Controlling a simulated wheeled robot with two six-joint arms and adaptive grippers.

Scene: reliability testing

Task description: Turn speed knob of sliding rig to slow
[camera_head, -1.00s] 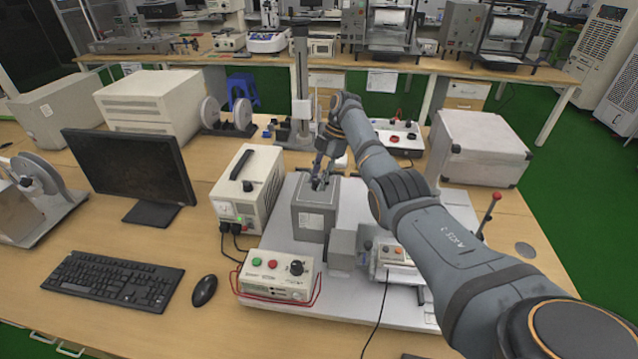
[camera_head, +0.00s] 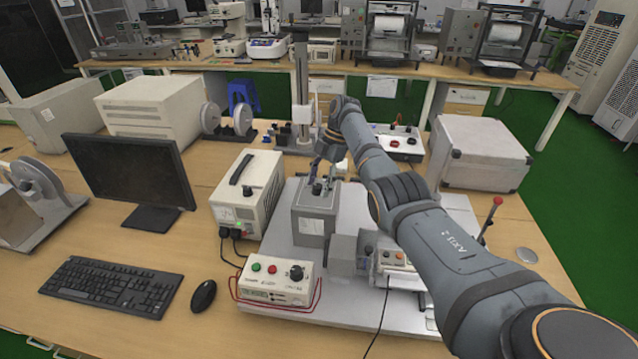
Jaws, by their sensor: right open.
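The rig stands on a light grey base plate (camera_head: 285,245) on the wooden desk. At its front left is a white control box (camera_head: 277,283) with a green button, a red button and a black knob (camera_head: 296,273). The knob's exact pointer setting is too small to read. A grey block (camera_head: 315,214) with a small dark part on top stands behind the box. My right gripper (camera_head: 324,174) is open and empty, pointing down just above this block, behind and above the knob and apart from it. My left gripper is not in view.
A cream power unit (camera_head: 247,194) stands left of the grey block. A smaller panel with buttons (camera_head: 397,259) sits on the plate, right of the control box. A red-tipped lever (camera_head: 490,215) rises at the right. A mouse (camera_head: 204,295) and keyboard (camera_head: 113,286) lie left.

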